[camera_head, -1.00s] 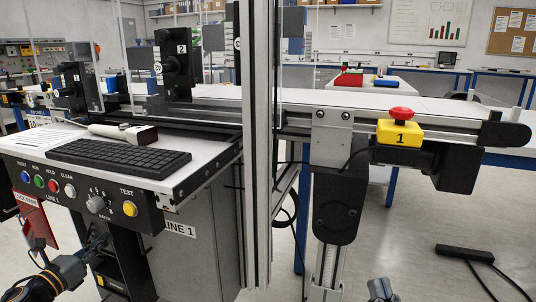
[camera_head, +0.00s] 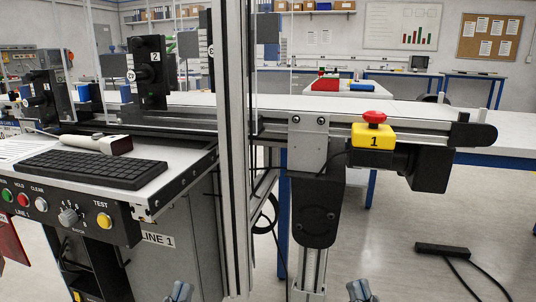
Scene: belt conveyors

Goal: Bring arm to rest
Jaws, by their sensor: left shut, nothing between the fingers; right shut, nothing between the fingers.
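My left gripper (camera_head: 180,290) shows at the bottom edge, below the LINE 1 cabinet. Only its tip is in the picture, and it looks shut and empty. My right gripper (camera_head: 360,290) shows at the bottom edge, to the right of the conveyor's support leg. It is also shut and empty, with only its tip visible. The rest of both arms is out of the picture.
The control panel (camera_head: 52,212) with a keyboard (camera_head: 93,170) is at left. A metal post (camera_head: 232,150) and a conveyor leg (camera_head: 316,210) stand ahead. A yellow emergency stop box (camera_head: 373,136) is on the conveyor. A black bar (camera_head: 442,250) with cables lies on the floor.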

